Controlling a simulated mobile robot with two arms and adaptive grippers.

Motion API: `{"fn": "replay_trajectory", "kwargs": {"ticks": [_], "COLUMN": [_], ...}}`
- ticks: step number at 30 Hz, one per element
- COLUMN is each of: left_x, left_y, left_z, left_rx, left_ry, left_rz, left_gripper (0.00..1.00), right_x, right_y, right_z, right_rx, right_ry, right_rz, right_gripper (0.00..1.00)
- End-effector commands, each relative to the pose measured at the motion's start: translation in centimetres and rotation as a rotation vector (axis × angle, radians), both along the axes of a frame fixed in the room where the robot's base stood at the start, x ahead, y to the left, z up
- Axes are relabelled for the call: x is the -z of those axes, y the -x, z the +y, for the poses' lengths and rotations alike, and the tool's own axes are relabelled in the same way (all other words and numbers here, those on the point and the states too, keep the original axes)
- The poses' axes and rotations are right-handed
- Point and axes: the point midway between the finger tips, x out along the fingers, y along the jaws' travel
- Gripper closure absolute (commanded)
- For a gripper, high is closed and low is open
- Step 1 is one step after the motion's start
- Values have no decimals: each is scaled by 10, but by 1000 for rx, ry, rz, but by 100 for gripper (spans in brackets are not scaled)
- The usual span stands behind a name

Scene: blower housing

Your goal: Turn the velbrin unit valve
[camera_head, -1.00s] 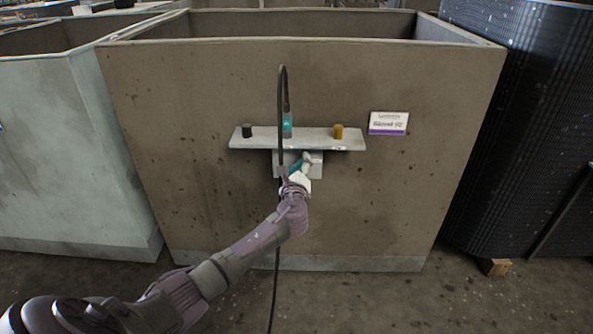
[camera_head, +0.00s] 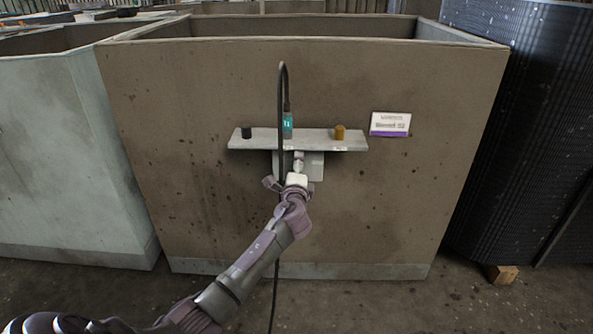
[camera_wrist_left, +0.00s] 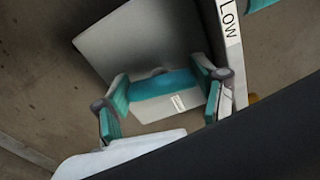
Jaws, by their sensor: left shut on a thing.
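The valve's grey mounting plate (camera_head: 314,168) sits below the small shelf on the front of the brown bin. My left gripper (camera_head: 298,168) reaches up to it from below, in front of the plate. In the left wrist view, a teal valve handle (camera_wrist_left: 165,84) with a grey labelled body (camera_wrist_left: 170,103) lies between the two teal-padded fingers of the gripper (camera_wrist_left: 164,106), which is shut on it. The grey plate (camera_wrist_left: 135,42) is behind. In the head view my gripper hides the handle. My right gripper is in neither view.
The shelf (camera_head: 262,139) carries a black knob (camera_head: 247,132), a teal connector (camera_head: 288,122) with a looping black cable (camera_head: 281,95), and an orange knob (camera_head: 339,132). A label (camera_head: 390,124) is to the right. The shelf edge reads LOW (camera_wrist_left: 228,23) in the wrist view.

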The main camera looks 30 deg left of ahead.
Motion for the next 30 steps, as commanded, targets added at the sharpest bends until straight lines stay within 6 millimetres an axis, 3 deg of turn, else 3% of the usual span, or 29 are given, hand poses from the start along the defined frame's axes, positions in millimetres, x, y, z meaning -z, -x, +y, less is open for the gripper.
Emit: {"fn": "replay_trajectory", "kwargs": {"ticks": [14, 15, 19, 30], "left_x": [2, 2, 1, 1], "left_y": [0, 0, 0, 2], "left_z": [0, 0, 0, -1], "left_rx": [-1, -1, -1, 0], "left_ry": [13, 13, 13, 12], "left_rz": [-5, -5, -5, -6], "left_gripper": [64, 26, 5, 4], "right_x": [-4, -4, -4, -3], "right_y": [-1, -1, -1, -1], "right_z": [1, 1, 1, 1], "right_rx": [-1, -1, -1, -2], "right_ry": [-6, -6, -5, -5], "right_rz": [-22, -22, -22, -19], "right_gripper": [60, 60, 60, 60]}}
